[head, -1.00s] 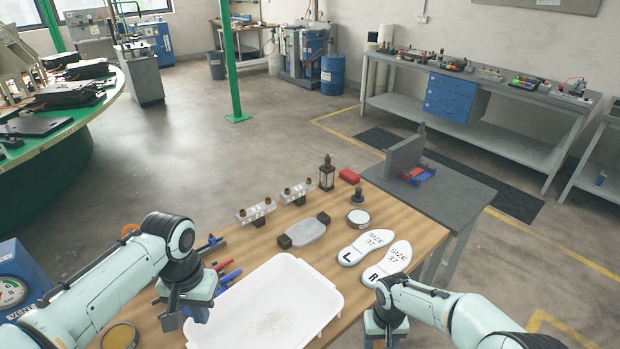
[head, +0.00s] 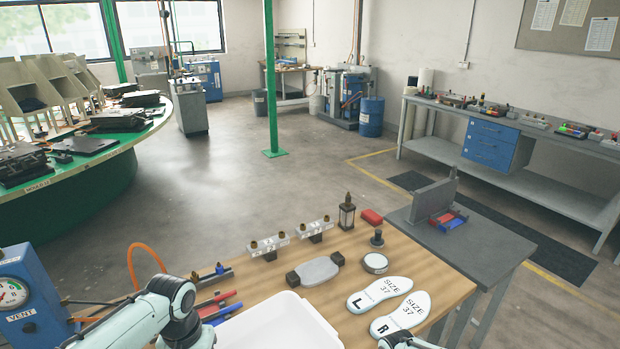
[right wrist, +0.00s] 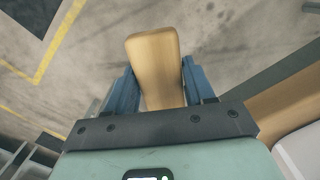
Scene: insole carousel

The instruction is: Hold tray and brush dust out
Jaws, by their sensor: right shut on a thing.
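The white tray (head: 280,326) lies on the wooden bench at the bottom of the head view. Only its far part shows, and no dust can be made out there. In the right wrist view my right gripper (right wrist: 160,84) is shut on a light wooden handle (right wrist: 154,58), which stands up between the blue fingers. No bristles show, so I cannot tell for sure that it is a brush. A white edge, perhaps the tray, shows at the lower right there. My left arm comes in beside the tray's left side, but its gripper is below the head view.
Two insoles (head: 398,313) marked L and R lie right of the tray. A gauge box (head: 30,300) stands at the far left.

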